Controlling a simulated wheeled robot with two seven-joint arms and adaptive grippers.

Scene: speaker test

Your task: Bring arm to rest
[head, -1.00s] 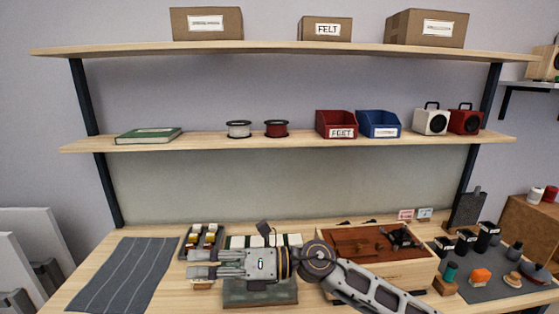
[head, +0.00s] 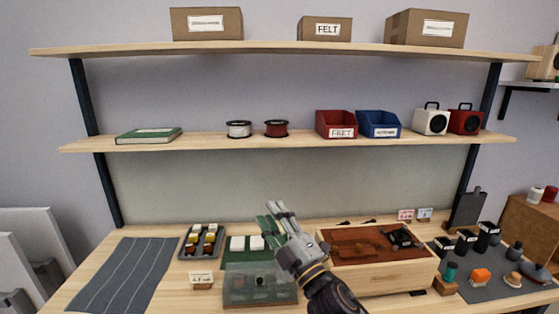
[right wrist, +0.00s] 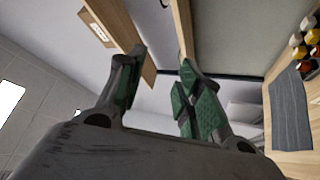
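My right gripper (head: 275,212) is raised over the middle of the workbench, and its arm comes in from the bottom centre of the head view. Its fingers point up and to the left. In the right wrist view the gripper (right wrist: 162,62) has its two green-padded fingers apart with nothing between them, so it is open and empty. My left gripper is not in view.
A striped grey mat (head: 122,273) lies bare. Shelves (head: 200,142) hang behind.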

